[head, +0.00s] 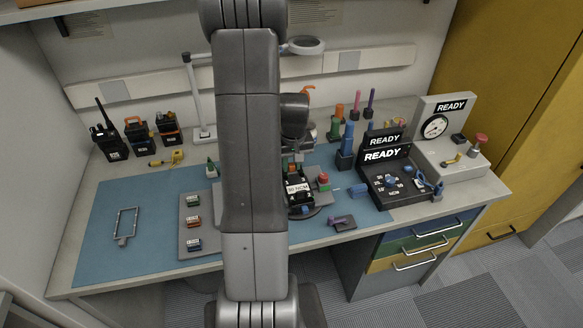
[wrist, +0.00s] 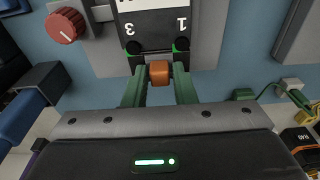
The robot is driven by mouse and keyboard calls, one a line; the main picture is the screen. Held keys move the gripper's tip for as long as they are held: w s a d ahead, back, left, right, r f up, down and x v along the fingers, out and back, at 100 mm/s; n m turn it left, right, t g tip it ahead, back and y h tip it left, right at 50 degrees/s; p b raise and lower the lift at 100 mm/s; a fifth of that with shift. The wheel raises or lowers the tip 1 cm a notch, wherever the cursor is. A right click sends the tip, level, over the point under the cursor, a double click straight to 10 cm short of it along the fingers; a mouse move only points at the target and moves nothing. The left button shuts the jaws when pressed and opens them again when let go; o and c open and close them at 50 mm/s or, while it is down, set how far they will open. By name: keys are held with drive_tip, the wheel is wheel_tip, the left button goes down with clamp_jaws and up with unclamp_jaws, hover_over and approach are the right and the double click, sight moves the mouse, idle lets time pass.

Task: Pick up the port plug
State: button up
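The port plug appears to be the small orange-brown block (wrist: 159,72) in the middle of the wrist view. It sits at the near edge of a dark unit (wrist: 157,22) with the numerals 3 and 1 upside down. My gripper (wrist: 160,80) has one green finger on each side of the plug, close against it. The fingers look shut on it. In the head view, my arm hides most of this area. The dark unit there shows a white "30 NCM" label (head: 298,188) on the blue mat (head: 340,212).
In the wrist view, a red knob (wrist: 65,25) lies upper left and a blue part (wrist: 22,118) at left. In the head view, READY stations (head: 450,165) stand at right, radios (head: 108,140) at back left, and a grey tray (head: 187,247) at front. The mat's left side is mostly clear.

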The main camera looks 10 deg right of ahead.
sight(292, 165)
clamp_jaws()
wheel_tip(292, 165, up, 10)
drive_tip(key=b, duration=0.1)
idle(0.5)
drive_tip(key=shift+r, duration=0.15)
wheel_tip(292, 165, up, 3)
drive_tip(key=shift+f+p, duration=0.1)
drive_tip(key=shift+p, duration=1.05)
